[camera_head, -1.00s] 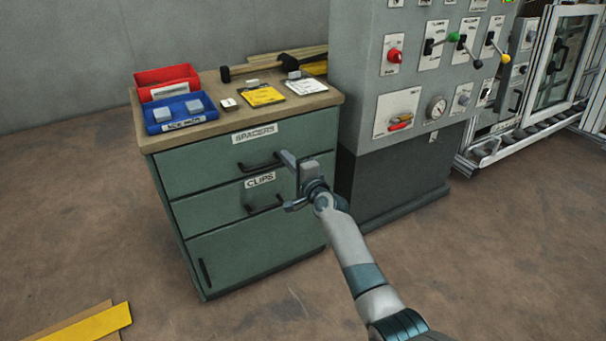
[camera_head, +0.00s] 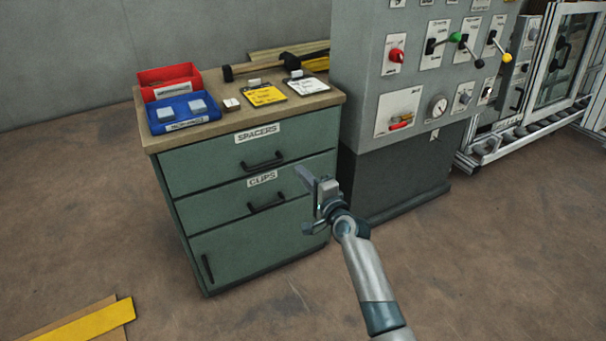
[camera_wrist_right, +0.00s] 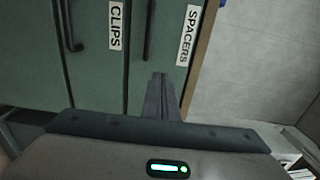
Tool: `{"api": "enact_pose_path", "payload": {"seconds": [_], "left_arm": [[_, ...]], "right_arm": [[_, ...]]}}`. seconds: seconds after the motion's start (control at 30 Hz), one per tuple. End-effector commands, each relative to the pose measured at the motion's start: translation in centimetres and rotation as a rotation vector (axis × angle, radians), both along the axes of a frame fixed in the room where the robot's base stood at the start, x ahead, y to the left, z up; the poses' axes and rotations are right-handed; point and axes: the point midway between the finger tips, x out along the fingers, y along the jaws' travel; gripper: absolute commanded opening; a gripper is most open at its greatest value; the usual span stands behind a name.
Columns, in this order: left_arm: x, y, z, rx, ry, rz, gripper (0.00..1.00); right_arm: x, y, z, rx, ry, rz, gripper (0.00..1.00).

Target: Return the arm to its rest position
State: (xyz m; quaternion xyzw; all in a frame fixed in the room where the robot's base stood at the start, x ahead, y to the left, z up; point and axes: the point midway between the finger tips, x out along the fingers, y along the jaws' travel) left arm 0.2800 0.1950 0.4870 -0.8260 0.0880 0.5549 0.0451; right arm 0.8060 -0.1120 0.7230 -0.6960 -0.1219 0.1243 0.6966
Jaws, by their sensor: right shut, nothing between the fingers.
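My right gripper (camera_head: 308,182) is in front of the right side of the green drawer cabinet (camera_head: 240,240), apart from the drawer handles. Its fingers are together and hold nothing. In the right wrist view the shut fingers (camera_wrist_right: 160,98) point toward the cabinet front (camera_wrist_right: 92,60), beside the SPACERS label (camera_wrist_right: 188,35) and near the CLIPS label (camera_wrist_right: 116,25). My right arm reaches in from the bottom of the head view. The SPACERS drawer (camera_head: 215,163) and the CLIPS drawer (camera_head: 222,203) are closed. My left gripper is not in view.
The cabinet top holds a red bin (camera_head: 168,78), a blue tray (camera_head: 180,122), cards and a hammer (camera_head: 270,68). A grey control panel (camera_head: 400,150) stands right of the cabinet. Yellow and brown boards (camera_head: 90,325) lie on the floor at lower left. The floor in front is otherwise clear.

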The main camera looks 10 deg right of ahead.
Motion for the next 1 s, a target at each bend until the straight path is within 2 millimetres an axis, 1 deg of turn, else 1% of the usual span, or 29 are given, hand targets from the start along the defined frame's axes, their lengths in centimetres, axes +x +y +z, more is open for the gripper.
{"api": "enact_pose_path", "payload": {"seconds": [0.27, 0.37, 0.47, 0.57, 0.67, 0.7, 0.77, 0.8, 0.87, 0.9, 0.97, 1.0], "left_arm": [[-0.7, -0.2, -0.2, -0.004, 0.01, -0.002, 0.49], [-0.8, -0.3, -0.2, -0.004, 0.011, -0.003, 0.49], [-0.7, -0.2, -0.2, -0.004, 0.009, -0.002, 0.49], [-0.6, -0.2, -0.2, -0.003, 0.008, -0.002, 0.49], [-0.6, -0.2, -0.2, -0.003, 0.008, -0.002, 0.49], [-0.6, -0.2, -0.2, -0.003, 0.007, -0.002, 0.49], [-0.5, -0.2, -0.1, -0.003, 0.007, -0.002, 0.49], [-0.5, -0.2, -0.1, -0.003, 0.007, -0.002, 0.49], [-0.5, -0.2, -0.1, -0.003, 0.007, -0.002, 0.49], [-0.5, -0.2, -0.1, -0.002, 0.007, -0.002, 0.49], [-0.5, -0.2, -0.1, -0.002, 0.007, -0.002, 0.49], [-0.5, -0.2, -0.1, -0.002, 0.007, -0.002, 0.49]], "right_arm": [[0.0, 0.0, 0.0, -0.001, 0.0, 0.0, 0.0], [-0.3, 0.0, -0.4, -0.014, 0.003, 0.003, 0.0], [-1.4, 0.2, -1.6, -0.058, 0.015, 0.015, 0.0], [-3.5, 0.4, -3.8, -0.14, 0.037, 0.039, 0.0], [-6.7, 0.6, -6.8, -0.265, 0.069, 0.079, 0.0], [-8.4, 0.7, -8.3, -0.324, 0.085, 0.099, 0.0], [-11.1, 0.7, -10.4, -0.419, 0.11, 0.133, 0.0], [-13.0, 0.7, -11.9, -0.486, 0.128, 0.159, 0.0], [-16.1, 0.5, -14.1, -0.589, 0.156, 0.2, 0.0], [-18.3, 0.2, -15.4, -0.656, 0.175, 0.228, 0.0], [-21.5, -0.1, -17.2, -0.755, 0.204, 0.275, 0.0], [-23.7, -0.4, -18.4, -0.819, 0.224, 0.306, 0.0]]}}
